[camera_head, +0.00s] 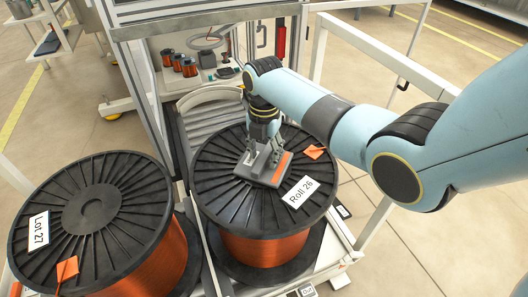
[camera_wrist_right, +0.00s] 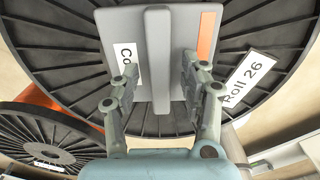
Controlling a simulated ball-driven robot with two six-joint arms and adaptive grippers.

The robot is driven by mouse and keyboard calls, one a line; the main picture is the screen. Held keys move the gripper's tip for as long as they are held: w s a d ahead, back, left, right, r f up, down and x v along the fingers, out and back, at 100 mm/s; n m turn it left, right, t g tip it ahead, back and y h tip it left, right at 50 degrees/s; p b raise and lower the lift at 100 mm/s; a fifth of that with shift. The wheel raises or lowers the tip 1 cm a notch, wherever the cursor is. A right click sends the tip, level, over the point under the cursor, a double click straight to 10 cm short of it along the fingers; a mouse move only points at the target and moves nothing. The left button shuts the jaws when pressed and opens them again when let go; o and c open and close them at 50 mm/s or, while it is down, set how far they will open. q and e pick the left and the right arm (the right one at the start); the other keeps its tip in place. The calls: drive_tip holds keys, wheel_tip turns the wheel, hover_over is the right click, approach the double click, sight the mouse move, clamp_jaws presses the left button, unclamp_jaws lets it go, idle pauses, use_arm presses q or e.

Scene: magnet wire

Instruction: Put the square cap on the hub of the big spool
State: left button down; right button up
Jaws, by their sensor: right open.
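The square cap (camera_head: 268,178) is a grey plate with an orange stripe and a raised central rib. It lies over the middle of the big spool marked "Roll 26" (camera_head: 222,188), and the hub under it is hidden. The cap also shows in the right wrist view (camera_wrist_right: 161,25), with a partly covered white label. My right gripper (camera_head: 262,150) is above the cap. In the right wrist view its fingers (camera_wrist_right: 160,82) are open, one on each side of the rib, with gaps between. My left gripper is not in view.
A second copper-wire spool marked "Lot 27" (camera_head: 95,200) stands at the left. Small spools (camera_head: 178,62) sit on a bench behind. A white rail frame (camera_head: 365,40) runs at the right. An orange tag (camera_head: 314,152) lies on the Roll 26 flange.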

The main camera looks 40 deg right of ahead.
sight(265, 157)
wheel_tip(265, 157, up, 12)
drive_tip(key=p, duration=0.4)
drive_tip(key=shift+r, duration=0.15)
drive_tip(key=s+a+f+m+t, duration=0.1)
drive_tip(key=s+f+m, duration=0.1)
drive_tip(key=s+m, duration=0.9)
drive_tip(key=s+a+r+m+t, duration=0.1)
drive_tip(key=s+r+m, duration=0.3)
drive_tip(key=s+m, duration=0.3)
drive_tip(key=s+a+r+m+t, duration=0.1)
drive_tip(key=s+r+m, duration=0.2)
drive_tip(key=s+m, duration=0.45)
drive_tip(key=s+d+f+n+g+h, duration=0.1)
drive_tip(key=s+f, duration=0.2)
drive_tip(key=f, duration=1.1)
drive_tip(key=s+d+f+n, duration=0.1)
drive_tip(key=s+f, duration=0.1)
drive_tip(key=f, duration=1.2)
drive_tip(key=s+d+f+g, duration=0.1)
drive_tip(key=s+f, duration=1.2)
drive_tip(key=s, duration=0.4)
drive_tip(key=shift+s, duration=0.2)
